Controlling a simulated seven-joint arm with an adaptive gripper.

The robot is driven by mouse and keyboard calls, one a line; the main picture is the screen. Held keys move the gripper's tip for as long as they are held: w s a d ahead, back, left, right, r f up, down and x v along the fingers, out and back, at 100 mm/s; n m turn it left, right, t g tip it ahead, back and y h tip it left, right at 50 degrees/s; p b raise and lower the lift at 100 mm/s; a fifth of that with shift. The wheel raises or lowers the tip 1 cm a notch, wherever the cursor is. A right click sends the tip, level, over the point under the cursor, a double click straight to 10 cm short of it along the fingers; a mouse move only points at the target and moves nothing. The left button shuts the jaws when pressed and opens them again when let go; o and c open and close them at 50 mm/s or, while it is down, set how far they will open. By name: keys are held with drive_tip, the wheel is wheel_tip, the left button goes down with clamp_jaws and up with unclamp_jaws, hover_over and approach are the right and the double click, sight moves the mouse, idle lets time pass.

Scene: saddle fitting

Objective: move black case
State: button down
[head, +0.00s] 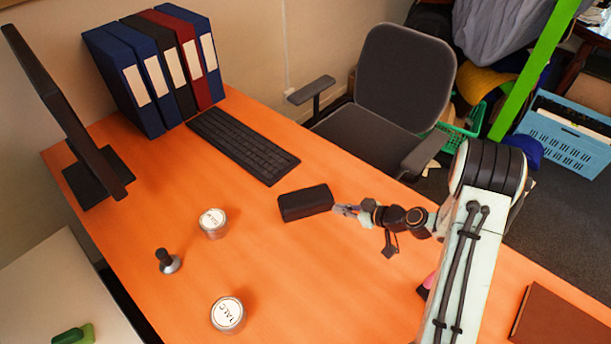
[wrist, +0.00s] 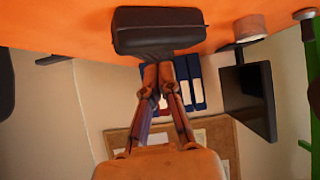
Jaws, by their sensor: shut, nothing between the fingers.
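The black case (head: 305,203) lies on the orange desk (head: 250,241), right of the middle. My gripper (head: 345,210) is at the right end of the case, low over the desk. In the wrist view the case (wrist: 160,32) is at the top, just beyond the tips of my gripper (wrist: 158,72). The fingers are together with nothing between them. Whether the fingertips touch the case I cannot tell.
A keyboard (head: 242,145) lies behind the case. Two round tins (head: 213,223) (head: 228,314) and a tamper (head: 168,261) stand to the left. A monitor (head: 65,110) and several binders (head: 160,72) are farther back. A chair (head: 398,85) stands beyond the desk edge. A brown book (head: 558,318) lies at front right.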

sight(302, 193)
drive_tip(key=shift+s+d+f+m, duration=0.15)
drive_tip(key=shift+s+f, duration=0.05)
drive_tip(key=shift+f, duration=0.2)
drive_tip(key=shift+s+d+f+m, duration=0.15)
drive_tip(key=shift+f, duration=0.25)
drive_tip(key=shift+w, duration=0.15)
drive_tip(key=w+a, duration=0.5)
drive_tip(key=w+a+f, duration=0.1)
drive_tip(key=w+a, duration=0.2)
drive_tip(key=shift+f, duration=0.25)
drive_tip(key=shift+f, duration=0.1)
drive_tip(key=shift+s+d, duration=0.1)
drive_tip(key=s+d, duration=1.4)
drive_tip(key=shift+s+d+f, duration=0.1)
drive_tip(key=shift+s+d, duration=0.1)
drive_tip(key=shift+s, duration=0.05)
